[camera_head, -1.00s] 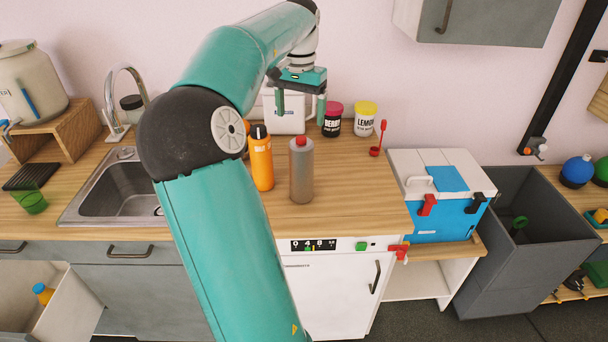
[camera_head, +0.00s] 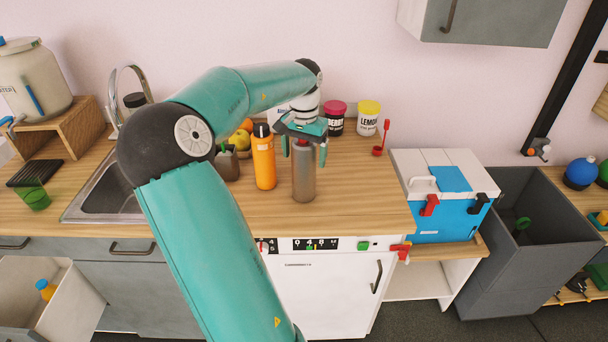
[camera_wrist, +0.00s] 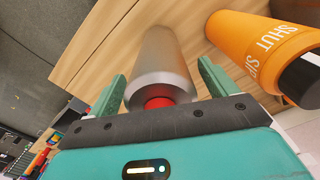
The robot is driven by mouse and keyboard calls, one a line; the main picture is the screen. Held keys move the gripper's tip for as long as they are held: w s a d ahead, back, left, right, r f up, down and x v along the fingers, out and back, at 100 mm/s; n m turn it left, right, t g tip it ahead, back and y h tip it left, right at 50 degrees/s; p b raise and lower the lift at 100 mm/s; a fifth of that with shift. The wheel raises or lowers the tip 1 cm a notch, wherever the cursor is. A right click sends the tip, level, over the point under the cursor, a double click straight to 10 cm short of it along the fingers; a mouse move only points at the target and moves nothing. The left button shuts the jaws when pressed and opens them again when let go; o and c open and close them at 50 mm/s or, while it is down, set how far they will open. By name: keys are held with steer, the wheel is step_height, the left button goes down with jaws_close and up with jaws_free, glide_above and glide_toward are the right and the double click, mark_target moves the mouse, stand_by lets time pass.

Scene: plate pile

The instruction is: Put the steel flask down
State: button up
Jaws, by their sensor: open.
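The steel flask (camera_head: 303,178), a grey cylinder with a red cap, stands upright on the wooden counter (camera_head: 350,205). My gripper (camera_head: 304,156) is over its top, with one finger on each side of the flask and the jaws open. In the wrist view the flask (camera_wrist: 161,65) lies between the two spread fingers of my gripper (camera_wrist: 160,88), its red cap close to the palm. The gripper hides part of the cap in the head view.
An orange bottle (camera_head: 263,160) stands just left of the flask. A blue and white cooler (camera_head: 444,195) is at the right. The counter's front right is clear.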

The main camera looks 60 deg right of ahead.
jaws_close()
stand_by(0.3)
steer(key=shift+r, duration=0.2)
